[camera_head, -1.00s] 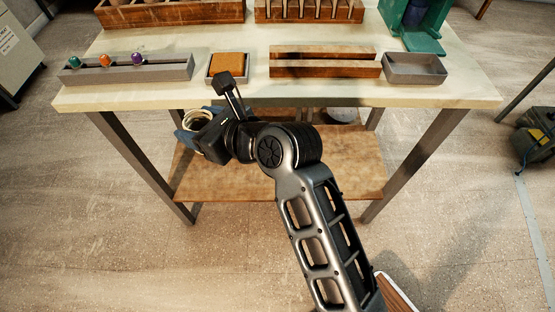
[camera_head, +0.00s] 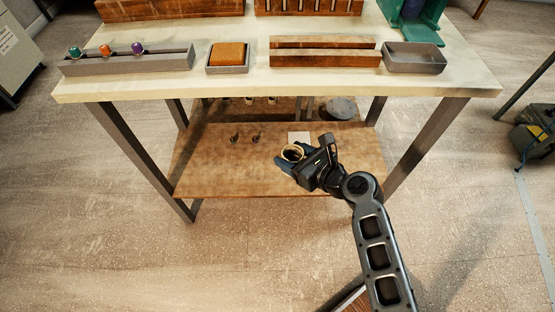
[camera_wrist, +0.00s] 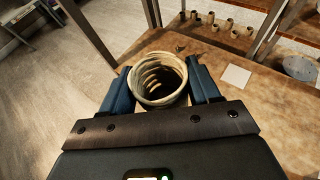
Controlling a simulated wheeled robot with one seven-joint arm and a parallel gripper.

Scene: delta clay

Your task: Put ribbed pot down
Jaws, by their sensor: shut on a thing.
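The ribbed pot (camera_wrist: 158,98) is cream-coloured, open-topped and ridged inside. My gripper (camera_wrist: 160,92) is shut on it, with one blue finger on each side. In the head view the pot (camera_head: 292,152) shows in my gripper (camera_head: 290,160) over the front part of the wooden lower shelf (camera_head: 215,175). The pot's mouth faces up toward the wrist camera. Its base is hidden, so I cannot tell whether it touches the shelf. A pale square (camera_head: 299,138) lies on the shelf just behind the pot; it also shows right of the pot in the wrist view (camera_wrist: 236,76).
Two small dark items (camera_head: 245,138) stand on the shelf to the left. Several small pots (camera_wrist: 222,24) and a grey round disc (camera_head: 338,108) are further back. The tabletop (camera_head: 230,87) overhangs the shelf, and metal legs (camera_head: 427,145) flank it. Bare shelf lies around the pale square.

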